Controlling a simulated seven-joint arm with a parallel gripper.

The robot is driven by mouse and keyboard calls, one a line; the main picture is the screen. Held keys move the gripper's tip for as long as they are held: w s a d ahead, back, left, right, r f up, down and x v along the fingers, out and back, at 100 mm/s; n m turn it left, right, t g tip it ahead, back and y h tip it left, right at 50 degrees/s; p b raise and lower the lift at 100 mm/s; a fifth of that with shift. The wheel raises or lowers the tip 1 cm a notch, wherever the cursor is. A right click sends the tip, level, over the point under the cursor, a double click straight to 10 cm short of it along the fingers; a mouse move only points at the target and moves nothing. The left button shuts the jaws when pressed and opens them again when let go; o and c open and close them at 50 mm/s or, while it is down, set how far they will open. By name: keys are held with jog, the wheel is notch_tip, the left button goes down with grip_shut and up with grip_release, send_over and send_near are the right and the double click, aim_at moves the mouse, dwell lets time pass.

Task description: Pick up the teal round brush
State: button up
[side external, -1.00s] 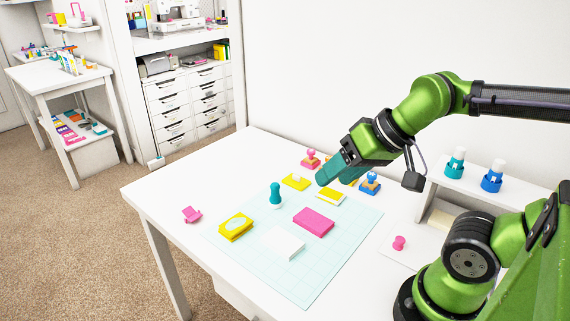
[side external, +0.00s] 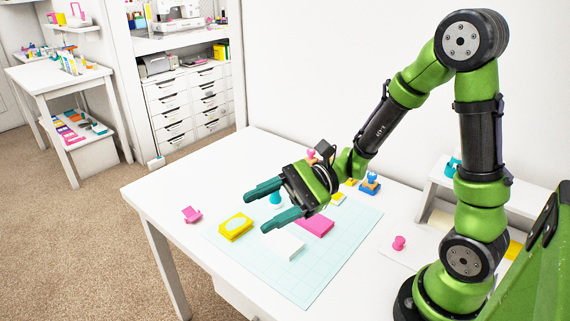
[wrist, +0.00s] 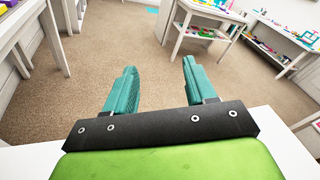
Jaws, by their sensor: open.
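The teal round brush (side external: 275,198) stands on the light teal cutting mat (side external: 308,283), partly hidden behind my gripper in the side external view. Only a small part of it shows between the fingers in that picture. My gripper (side external: 271,207) is open and empty above the table, its teal fingers pointing left. In the wrist view my gripper (wrist: 157,84) shows two spread fingers with floor beyond them and nothing between. The brush is not visible in the wrist view.
On the mat are a yellow pad (side external: 236,226), a white block (side external: 285,245) and a pink block (side external: 318,225). A pink item (side external: 192,214) lies at the table's left. Stamps, including a blue one (side external: 370,184), stand behind. A white riser (side external: 437,190) is at right.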

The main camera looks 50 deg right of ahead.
jog(key=w+d+f+m+t+h, duration=0.2)
jog(key=w+d+f+m+t, duration=0.2)
jog(key=w+d+m+t, duration=0.3)
jog(key=m+t+h, duration=0.6)
jog(key=m+h, duration=0.6)
jog(key=h, duration=0.1)
send_near(275, 195)
jog(key=w+r, duration=0.2)
jog(key=w, duration=0.1)
jog(key=shift+w+d+r, duration=0.2)
jog(key=shift+w+r, duration=0.05)
jog(key=shift+r, duration=0.05)
jog(key=shift+w+d+f, duration=0.1)
jog(key=shift+d+f, duration=0.05)
jog(key=shift+d, duration=0.1)
jog(key=w, duration=0.7)
jog(key=shift+a, duration=0.1)
grip_shut()
